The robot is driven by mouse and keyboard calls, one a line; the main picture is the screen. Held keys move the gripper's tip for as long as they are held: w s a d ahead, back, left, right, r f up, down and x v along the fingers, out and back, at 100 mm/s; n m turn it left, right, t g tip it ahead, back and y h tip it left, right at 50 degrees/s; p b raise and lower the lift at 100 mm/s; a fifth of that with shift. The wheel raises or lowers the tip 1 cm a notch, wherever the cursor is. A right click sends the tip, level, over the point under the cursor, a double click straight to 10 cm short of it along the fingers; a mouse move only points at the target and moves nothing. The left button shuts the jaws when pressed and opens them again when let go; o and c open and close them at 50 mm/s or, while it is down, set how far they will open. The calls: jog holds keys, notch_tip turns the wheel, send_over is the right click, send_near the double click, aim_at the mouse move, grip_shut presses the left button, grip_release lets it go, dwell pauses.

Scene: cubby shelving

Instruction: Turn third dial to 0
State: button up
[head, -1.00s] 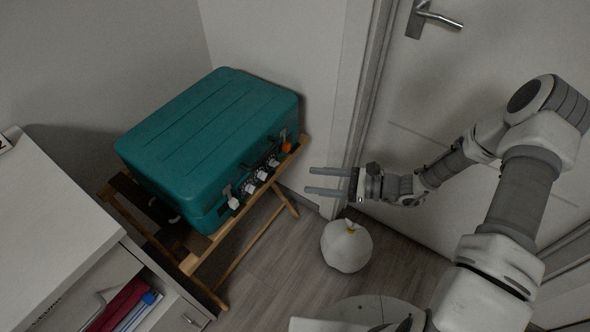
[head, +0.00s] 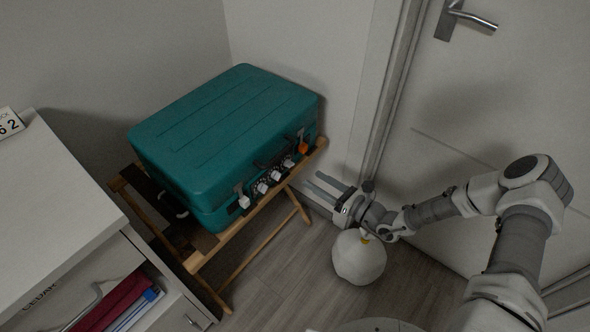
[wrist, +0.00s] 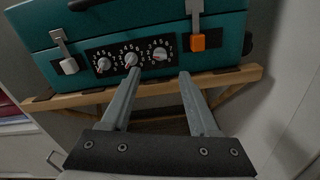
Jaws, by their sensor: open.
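A teal case (head: 225,140) lies on a wooden folding stand (head: 237,228). Its front has a black panel with three white dials ringed by numbers. The first dial (wrist: 103,65) is at left, the second dial (wrist: 131,59) in the middle and the third dial (wrist: 160,54) at right. The third dial's exact setting is too small to read. My gripper (head: 314,180) is open and empty, in front of and apart from the case, to its right in the head view. In the wrist view, the open fingers (wrist: 160,76) point toward the panel, below the third dial.
A silver-and-white latch (wrist: 66,58) and an orange-tipped latch (wrist: 198,38) flank the dials. A pale round object (head: 359,258) is on the floor under my gripper. A white cabinet (head: 55,200) with an open drawer stands at left, and a door (head: 480,110) at right.

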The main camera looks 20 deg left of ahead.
aim_at(289, 164)
jog(key=b+x, duration=0.1)
jog(key=x, duration=0.7)
jog(key=shift+w+a+b, duration=0.15)
jog(key=shift+a+b, duration=0.15)
jog(key=shift+b, duration=0.05)
grip_shut()
